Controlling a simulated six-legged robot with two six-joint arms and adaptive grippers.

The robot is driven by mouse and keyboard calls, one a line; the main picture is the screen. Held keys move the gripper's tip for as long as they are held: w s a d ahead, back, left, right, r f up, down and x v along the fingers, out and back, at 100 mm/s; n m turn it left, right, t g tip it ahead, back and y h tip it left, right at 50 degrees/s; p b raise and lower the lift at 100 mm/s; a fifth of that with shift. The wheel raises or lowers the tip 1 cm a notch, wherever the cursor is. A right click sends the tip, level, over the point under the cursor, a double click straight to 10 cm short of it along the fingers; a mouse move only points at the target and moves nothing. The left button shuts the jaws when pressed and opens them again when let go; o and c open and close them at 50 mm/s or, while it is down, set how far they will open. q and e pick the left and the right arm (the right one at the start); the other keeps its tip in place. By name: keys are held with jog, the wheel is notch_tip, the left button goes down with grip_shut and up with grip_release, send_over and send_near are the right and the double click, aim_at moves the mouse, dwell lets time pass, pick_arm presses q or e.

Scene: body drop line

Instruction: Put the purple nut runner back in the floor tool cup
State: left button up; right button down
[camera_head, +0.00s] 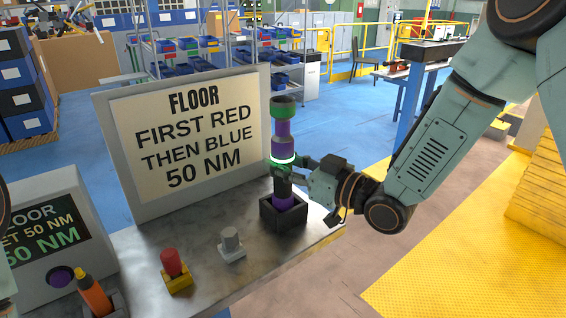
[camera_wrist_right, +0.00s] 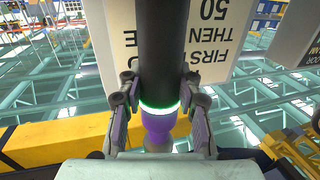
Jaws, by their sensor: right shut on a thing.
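The purple nut runner (camera_head: 283,147) stands upright at the bench's far right corner, with a green top, a glowing green ring and a dark grip. Its purple lower end shows in the mouth of the dark square tool cup (camera_head: 284,217); how deep it sits is hidden. My right gripper (camera_head: 283,168) is shut around the runner just below the glowing ring. In the right wrist view, the runner (camera_wrist_right: 160,122) passes between both fingers (camera_wrist_right: 160,98). My left gripper is not in view.
A screen console (camera_head: 45,240) is at left. Bare bench lies between.

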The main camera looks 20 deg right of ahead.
jog(key=shift+f+b, duration=0.6)
jog(key=shift+f, duration=0.1)
dwell(0.4)
jog(key=c, duration=0.8)
grip_release()
jog(key=shift+c, duration=0.2)
jog(key=shift+f, duration=0.1)
jog(key=p+v, duration=0.5)
jog(key=v, duration=0.2)
jog(key=shift+s, duration=0.15)
